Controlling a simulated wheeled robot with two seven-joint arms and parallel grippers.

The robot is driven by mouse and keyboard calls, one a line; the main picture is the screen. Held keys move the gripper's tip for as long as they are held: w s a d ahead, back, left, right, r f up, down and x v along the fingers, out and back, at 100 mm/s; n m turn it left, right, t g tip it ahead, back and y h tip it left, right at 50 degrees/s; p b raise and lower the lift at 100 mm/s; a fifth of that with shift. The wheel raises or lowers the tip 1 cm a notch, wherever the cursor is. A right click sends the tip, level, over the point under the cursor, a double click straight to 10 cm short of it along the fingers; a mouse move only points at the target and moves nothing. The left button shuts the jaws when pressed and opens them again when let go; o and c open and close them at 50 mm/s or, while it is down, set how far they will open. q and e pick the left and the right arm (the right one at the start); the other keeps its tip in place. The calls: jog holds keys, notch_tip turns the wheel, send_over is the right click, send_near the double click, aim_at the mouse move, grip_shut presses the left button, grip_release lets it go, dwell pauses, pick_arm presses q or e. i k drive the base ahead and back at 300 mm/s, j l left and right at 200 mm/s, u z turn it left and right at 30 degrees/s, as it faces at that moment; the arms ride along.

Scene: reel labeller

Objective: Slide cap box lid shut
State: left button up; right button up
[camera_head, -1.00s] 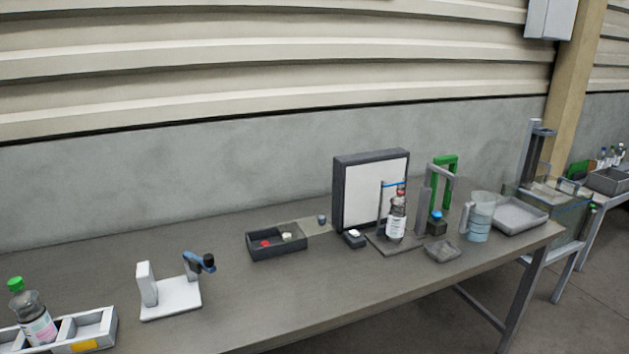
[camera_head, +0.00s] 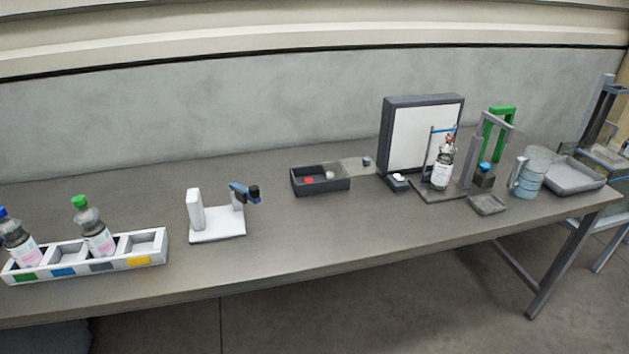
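The cap box (camera_head: 320,187) is a dark, shallow box on the table, right of the picture's middle. A red cap (camera_head: 309,181) and a pale cap (camera_head: 330,175) show inside it, so it stands at least partly open. A translucent, greyish lid (camera_head: 354,167) sticks out from its right end toward the back. A small dark knob (camera_head: 367,161) shows at the lid's far right end. Neither of my grippers is in view.
A white stand with a blue-black arm (camera_head: 217,222) is left of the box. A white rack (camera_head: 150,256) with two bottles stands far left. A framed white panel (camera_head: 422,125), a bottle on a stand (camera_head: 442,168) and a jug (camera_head: 533,172) are right. Table before the box is clear.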

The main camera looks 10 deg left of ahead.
aim_at(367, 160)
jog(key=i+l+z, duration=0.15)
jog(key=z, duration=0.25)
jog(key=i+l+z, duration=0.1)
jog(key=z, duration=0.3)
jog(key=i, duration=0.1)
